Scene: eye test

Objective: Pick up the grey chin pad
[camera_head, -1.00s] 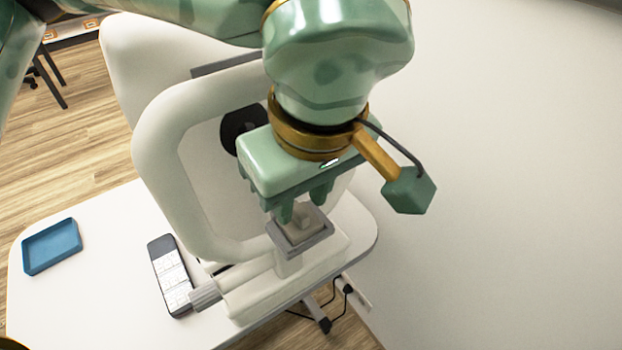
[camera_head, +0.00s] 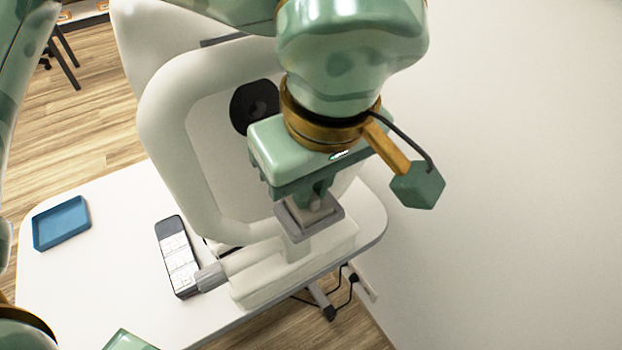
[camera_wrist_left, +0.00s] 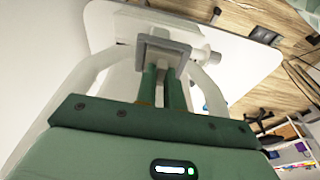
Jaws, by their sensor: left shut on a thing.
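The grey chin pad (camera_head: 313,214) sits in a square grey frame (camera_head: 292,232) on the white headrest instrument (camera_head: 163,125). My left gripper (camera_head: 315,201) is directly above the pad and points down, its two fingers close together and shut on the pad's small raised part. The left wrist view shows the fingers (camera_wrist_left: 163,72) reaching into the grey frame (camera_wrist_left: 163,46). They hide much of the pad there. I cannot tell a gap between pad and frame. No jaws of my right gripper show.
The instrument stands on a white table (camera_head: 95,280). A dark device with a white key panel (camera_head: 176,255) lies left of its base, beside a grey knob (camera_head: 210,277). A blue tray (camera_head: 61,223) is at the table's left. A bare wall (camera_head: 510,170) is at right.

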